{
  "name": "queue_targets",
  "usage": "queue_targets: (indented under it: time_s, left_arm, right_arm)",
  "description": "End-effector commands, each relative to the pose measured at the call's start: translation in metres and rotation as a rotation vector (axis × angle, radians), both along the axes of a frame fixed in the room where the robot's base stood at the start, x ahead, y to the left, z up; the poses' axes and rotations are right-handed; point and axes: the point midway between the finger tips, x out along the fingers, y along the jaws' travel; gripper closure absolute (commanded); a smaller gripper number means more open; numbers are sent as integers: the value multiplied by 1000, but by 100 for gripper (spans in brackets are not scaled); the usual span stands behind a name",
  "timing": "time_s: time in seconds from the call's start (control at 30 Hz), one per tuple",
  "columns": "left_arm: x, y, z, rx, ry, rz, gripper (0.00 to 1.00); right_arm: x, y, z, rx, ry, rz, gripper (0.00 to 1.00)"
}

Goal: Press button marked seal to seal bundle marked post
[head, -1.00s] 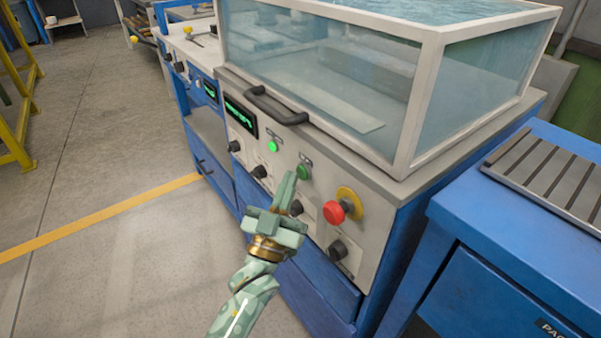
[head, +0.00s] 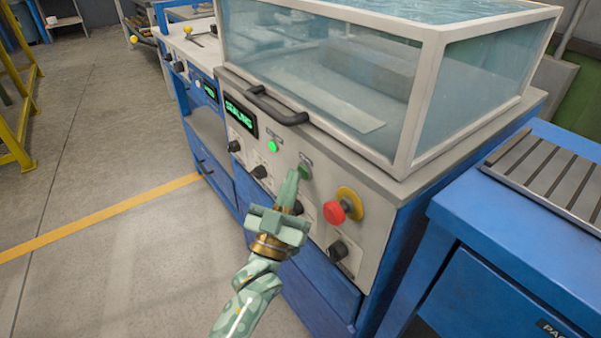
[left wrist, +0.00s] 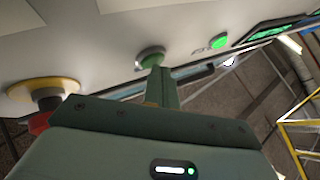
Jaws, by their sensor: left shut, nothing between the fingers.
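My left gripper (head: 291,183) is shut and empty. Its fingertips are at the green push button (head: 305,170) on the sealing machine's front panel. In the left wrist view the fingers (left wrist: 160,78) meet the green button (left wrist: 150,57) and appear to touch it. The small label above the button is too small to read. The display (head: 240,116) shows green letters that look like "SEALING". A dim brownish block (head: 385,72) shows behind the clear cover; no mark is readable on it, so I cannot tell whether it is the post bundle. My right gripper is not in view.
A red stop button (head: 334,212) on a yellow collar sits right of the green button. A lit green lamp (head: 272,146) and several black knobs share the panel. A black handle (head: 275,107) juts out above. A blue unit with a slatted top (head: 560,178) stands at right.

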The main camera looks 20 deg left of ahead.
Motion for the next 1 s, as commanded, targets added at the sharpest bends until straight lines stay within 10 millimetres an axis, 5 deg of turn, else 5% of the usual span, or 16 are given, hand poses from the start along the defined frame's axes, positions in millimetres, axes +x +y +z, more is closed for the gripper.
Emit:
queue_targets:
  time_s: [1.0]
  left_arm:
    - [-24, 18, 3, 1, -1, 1, 100]
  right_arm:
    - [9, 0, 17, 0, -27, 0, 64]
